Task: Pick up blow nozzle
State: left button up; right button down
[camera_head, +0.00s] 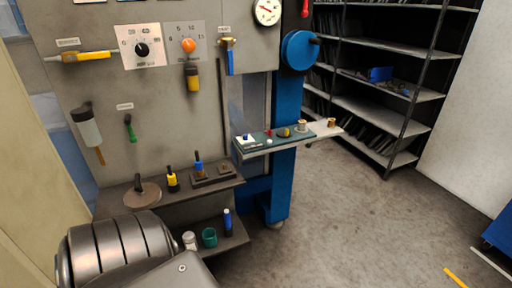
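A yellow-handled tool with a thin dark tip (85,56) hangs level on the grey wall panel at the upper left, under a small label too small to read surely. It may be the blow nozzle, but I cannot tell for certain. A brass valve with a blue lever (229,55) is fixed to the panel further right. Neither of my grippers shows in the head view, so nothing is seen touching the tool.
A white bottle (88,127) and a green-handled tool (130,127) hang lower on the panel. A dark shelf (150,212) holds bottles and small tools. A narrow ledge (322,130) with small items juts out right. Open floor (340,225) lies before the dark rack (395,105).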

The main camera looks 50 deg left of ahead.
aim_at(227, 219)
jog(key=u, duration=0.1)
jog(key=i, duration=0.7)
jog(key=u, duration=0.85)
jog(key=i, duration=0.3)
jog(key=u, duration=0.3)
